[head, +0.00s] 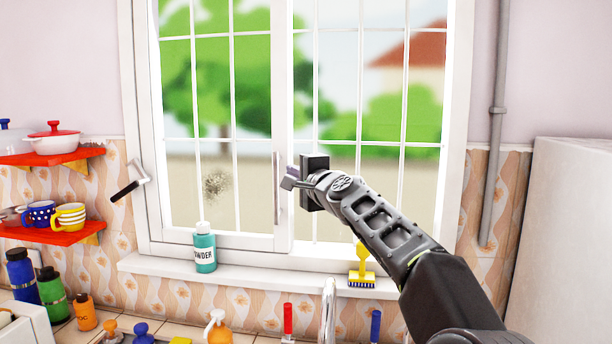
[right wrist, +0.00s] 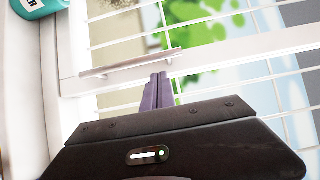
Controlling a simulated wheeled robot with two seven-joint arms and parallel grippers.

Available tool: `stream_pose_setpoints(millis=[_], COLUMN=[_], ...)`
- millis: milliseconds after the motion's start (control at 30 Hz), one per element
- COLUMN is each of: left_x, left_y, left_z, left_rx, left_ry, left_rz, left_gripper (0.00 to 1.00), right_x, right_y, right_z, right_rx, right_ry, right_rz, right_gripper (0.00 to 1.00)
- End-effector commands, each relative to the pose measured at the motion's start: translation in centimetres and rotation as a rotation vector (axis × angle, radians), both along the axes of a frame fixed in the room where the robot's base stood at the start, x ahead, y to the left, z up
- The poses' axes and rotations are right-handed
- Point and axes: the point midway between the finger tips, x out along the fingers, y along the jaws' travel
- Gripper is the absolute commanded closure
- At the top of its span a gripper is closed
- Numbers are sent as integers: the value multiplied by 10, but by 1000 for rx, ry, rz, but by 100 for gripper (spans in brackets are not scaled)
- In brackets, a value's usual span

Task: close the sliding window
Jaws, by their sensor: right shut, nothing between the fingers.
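The window (head: 283,60) has a white frame and white bars. Its left sash fills the left half and carries a thin upright grey handle (head: 277,188) on its right stile. The handle also shows in the right wrist view (right wrist: 130,62). My right gripper (head: 289,179) is shut and empty, just right of the handle. Its fingertips (right wrist: 160,78) end close to the handle in the right wrist view; I cannot tell if they touch. The black gripper body and arm cover part of the right half. My left gripper is out of view.
A teal powder bottle (head: 204,248) stands on the sill (head: 260,275) below the left sash. A yellow brush (head: 361,268) stands on the sill below my right arm. Red shelves (head: 60,232) with cups and a pot are at left. Bottles line the counter below.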

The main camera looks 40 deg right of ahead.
Motion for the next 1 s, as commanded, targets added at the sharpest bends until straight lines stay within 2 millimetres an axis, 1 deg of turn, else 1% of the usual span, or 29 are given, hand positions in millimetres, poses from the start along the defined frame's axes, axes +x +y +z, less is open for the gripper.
stream_pose_setpoints(millis=[33,300,400,500,633,1000], left_x=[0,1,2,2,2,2], left_y=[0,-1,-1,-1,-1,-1], left_z=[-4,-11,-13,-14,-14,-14], left_rx=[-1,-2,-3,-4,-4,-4], left_ry=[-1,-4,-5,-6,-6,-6], left_rz=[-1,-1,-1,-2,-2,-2], left_gripper=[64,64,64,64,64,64], right_x=[-4,-64,-81,-92,-99,-99], right_y=[-2,17,22,25,28,28], right_z=[-1,1,0,1,0,1], right_rx=[-1,-1,-2,-1,-1,0], right_ry=[-3,-4,-3,-3,-1,-1], right_rz=[-1,-2,-3,-2,-1,-2], right_gripper=[100,100,100,100,100,100])
